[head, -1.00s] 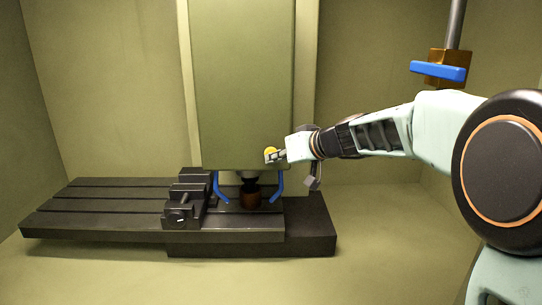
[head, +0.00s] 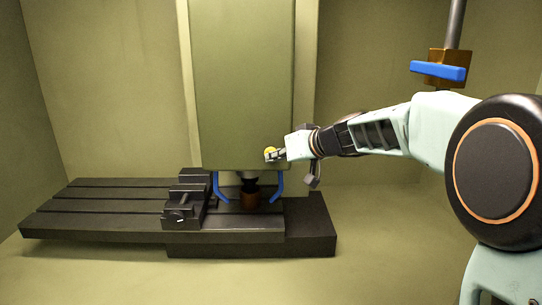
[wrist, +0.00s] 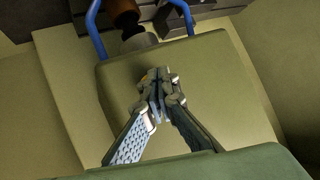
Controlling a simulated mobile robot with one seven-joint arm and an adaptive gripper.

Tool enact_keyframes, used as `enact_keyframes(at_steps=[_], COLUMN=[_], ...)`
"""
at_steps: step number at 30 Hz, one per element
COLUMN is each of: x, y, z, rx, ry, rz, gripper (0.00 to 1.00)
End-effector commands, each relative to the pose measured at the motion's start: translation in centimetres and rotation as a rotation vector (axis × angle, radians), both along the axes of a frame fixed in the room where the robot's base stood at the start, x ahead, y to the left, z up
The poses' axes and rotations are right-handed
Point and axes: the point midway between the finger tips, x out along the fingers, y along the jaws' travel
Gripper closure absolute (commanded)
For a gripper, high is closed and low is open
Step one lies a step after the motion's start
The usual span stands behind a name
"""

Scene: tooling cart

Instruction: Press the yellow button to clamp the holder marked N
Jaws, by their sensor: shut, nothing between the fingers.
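The yellow button (head: 269,152) sits low on the front of the green spindle head (head: 242,85). My gripper (head: 274,156) is shut and empty, with its fingertips at the button; whether they touch it or press it in, I cannot tell. In the wrist view the shut fingertips (wrist: 157,78) cover most of the button, and only a sliver of yellow shows beside them. A dark holder with a brown lower part (head: 250,200) is under the spindle head, and its brown part (wrist: 122,12) shows in the wrist view. No N marking is legible.
Blue bent bars (head: 277,187) flank the holder. A dark vise (head: 184,203) stands on the slotted machine table (head: 90,208) to the left. A blue-handled valve (head: 438,71) hangs at upper right.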

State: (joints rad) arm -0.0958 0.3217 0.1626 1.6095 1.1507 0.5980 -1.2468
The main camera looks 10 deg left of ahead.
Motion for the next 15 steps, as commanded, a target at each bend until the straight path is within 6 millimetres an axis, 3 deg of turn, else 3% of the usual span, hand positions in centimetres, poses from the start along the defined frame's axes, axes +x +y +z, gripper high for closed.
enact_keyframes(at_steps=[15], x=[-1.5], y=[-0.4], z=[-0.1], rx=[0.0], ry=[-0.003], rz=[0.0], gripper=[1.0])
